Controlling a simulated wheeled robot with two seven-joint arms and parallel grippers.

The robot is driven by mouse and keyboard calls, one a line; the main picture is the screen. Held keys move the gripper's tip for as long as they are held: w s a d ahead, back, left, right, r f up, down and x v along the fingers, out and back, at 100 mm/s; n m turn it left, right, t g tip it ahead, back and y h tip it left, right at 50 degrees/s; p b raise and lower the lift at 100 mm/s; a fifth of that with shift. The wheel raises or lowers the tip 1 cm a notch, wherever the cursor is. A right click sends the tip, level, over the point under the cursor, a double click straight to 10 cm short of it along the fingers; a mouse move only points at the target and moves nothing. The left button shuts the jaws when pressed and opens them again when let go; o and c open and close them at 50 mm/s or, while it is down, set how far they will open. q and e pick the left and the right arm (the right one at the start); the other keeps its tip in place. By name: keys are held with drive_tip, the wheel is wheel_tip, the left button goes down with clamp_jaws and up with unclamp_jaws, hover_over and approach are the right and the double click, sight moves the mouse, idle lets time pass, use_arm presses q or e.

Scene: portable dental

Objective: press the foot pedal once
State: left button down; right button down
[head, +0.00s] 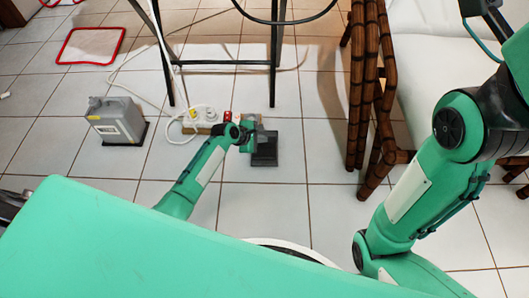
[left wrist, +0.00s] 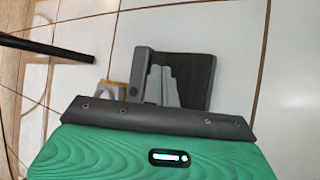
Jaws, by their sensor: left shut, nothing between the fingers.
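The foot pedal (head: 265,158) is a dark, flat, block-like unit on the tiled floor in the middle of the head view. In the left wrist view its dark ribbed pad (left wrist: 195,75) lies just beyond the wrist housing. My left gripper (head: 251,142) reaches down at the pedal's left side in the head view. Its grey fingers (left wrist: 163,85) are shut and empty, over or close against the pad; I cannot tell whether they touch it. My right arm shows at the right of the head view, but its gripper is out of frame.
A power strip (head: 200,121) with white plugs and a cable lies left of the pedal. A grey box (head: 116,120) stands further left. A black metal-legged stand (head: 273,60) is behind. A rattan chair (head: 366,90) with a white cushion is at right. Tiles in front of the pedal are clear.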

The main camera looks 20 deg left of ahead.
sight(266, 147)
use_arm(q)
drive_tip(key=shift+f+b, duration=0.3)
drive_tip(key=shift+f, duration=0.95)
drive_tip(key=shift+f, duration=0.15)
idle(1.0)
drive_tip(key=shift+f, duration=0.3)
drive_tip(key=shift+f, duration=0.8)
idle(1.0)
drive_tip(key=shift+r+p, duration=1.15)
drive_tip(key=shift+p, duration=0.05)
drive_tip(key=shift+r, duration=0.1)
